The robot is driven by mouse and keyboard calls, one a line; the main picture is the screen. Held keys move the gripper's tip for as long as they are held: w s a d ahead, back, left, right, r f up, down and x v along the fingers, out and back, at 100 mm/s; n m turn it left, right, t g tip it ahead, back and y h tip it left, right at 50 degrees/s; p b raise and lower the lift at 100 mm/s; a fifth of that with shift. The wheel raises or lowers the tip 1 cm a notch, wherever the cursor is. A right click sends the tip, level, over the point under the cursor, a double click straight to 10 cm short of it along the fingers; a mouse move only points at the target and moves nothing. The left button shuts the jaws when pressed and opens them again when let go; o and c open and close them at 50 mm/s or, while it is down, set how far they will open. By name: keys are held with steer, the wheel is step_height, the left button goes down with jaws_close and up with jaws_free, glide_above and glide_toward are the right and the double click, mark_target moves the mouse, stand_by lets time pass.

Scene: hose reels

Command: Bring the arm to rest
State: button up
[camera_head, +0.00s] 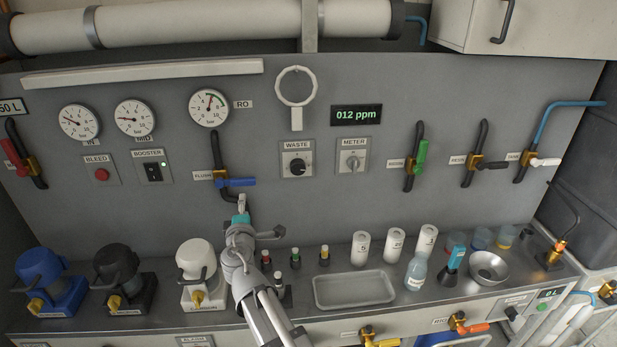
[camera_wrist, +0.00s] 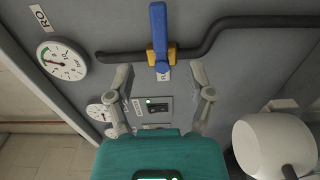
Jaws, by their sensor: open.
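My arm rises from the bottom of the head view, in front of the counter, toward the grey panel. My gripper (camera_head: 241,203) is just below the blue-handled flush valve (camera_head: 237,182). In the wrist view my gripper (camera_wrist: 160,72) is open, its two fingers spread wide with nothing between them. The blue handle (camera_wrist: 158,25) and its brass body show beyond the fingertips, apart from them. In the head view the blue handle lies roughly level, pointing right.
The panel carries gauges, switches and more valves.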

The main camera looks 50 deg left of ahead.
steer(key=w+d+f+m+t+h, duration=0.2)
steer(key=w+d+m+h, duration=0.25)
steer(key=w+d, duration=0.55)
steer(key=w+d+f+m+t+h, duration=0.2)
steer(key=w+d+m+h, duration=0.25)
steer(key=w+d, duration=0.5)
steer(key=w+d+f+m+g+h, duration=0.1)
steer(key=w+d+f+m+h, duration=0.25)
steer(key=w+d, duration=0.45)
steer(key=w+d+f+m+g+h, duration=0.2)
steer(key=w+d+m, duration=0.2)
steer(key=d, duration=0.8)
steer(key=d+f+m+g+h, duration=0.2)
steer(key=d+f+m+g, duration=0.1)
steer(key=d, duration=0.8)
steer(key=d+f+m+g+h, duration=0.1)
steer(key=d+f+m+g, duration=0.2)
steer(key=d, duration=0.8)
steer(key=s+d+f+m+g+y, duration=0.1)
steer(key=s+d+m+g, duration=0.2)
steer(key=d, duration=0.5)
steer(key=s+d+f+m+g+y, duration=0.2)
steer(key=s+d, duration=0.4)
steer(key=d, duration=0.3)
steer(key=shift+s+m+g, duration=0.2)
steer(key=shift+m+g, duration=0.2)
steer(key=shift+m, duration=0.05)
